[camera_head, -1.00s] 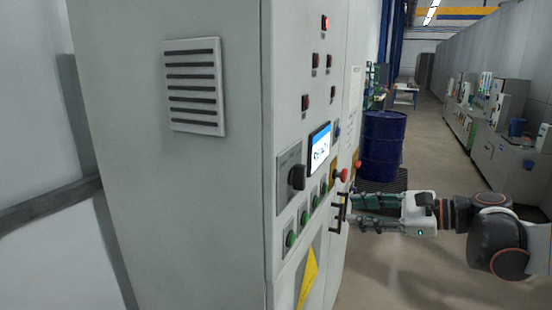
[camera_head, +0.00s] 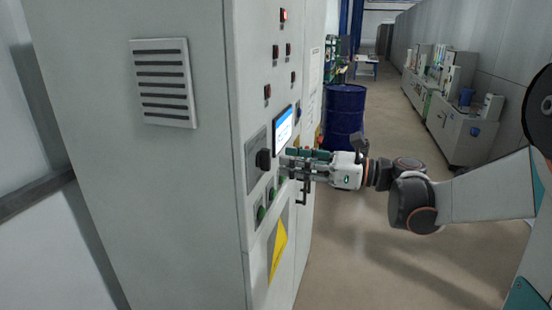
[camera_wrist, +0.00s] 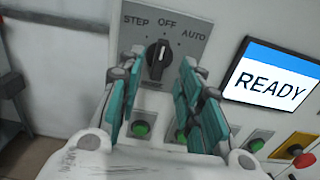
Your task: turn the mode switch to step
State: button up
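The mode switch is a black rotary knob (camera_wrist: 158,58) on a grey plate (camera_wrist: 190,22) marked STEP, OFF and AUTO. Its pointer faces up towards OFF. In the head view the knob (camera_head: 263,160) sticks out of the cabinet's front, left of the screen. My gripper (camera_wrist: 159,70) is open, with one teal-padded finger to each side of the knob in the wrist view. No contact with the knob shows. In the head view my gripper (camera_head: 283,163) is at the panel, just right of the knob.
A screen (camera_wrist: 268,80) reading READY is right of the switch. Green buttons (camera_wrist: 141,129) lie below it, and a red mushroom button (camera_wrist: 304,160) is at lower right. A handle (camera_head: 304,192) juts out below my gripper. A blue drum (camera_head: 344,112) stands beyond.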

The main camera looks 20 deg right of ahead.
aim_at(270, 159)
jog(key=shift+x, duration=2.3)
grip_shut()
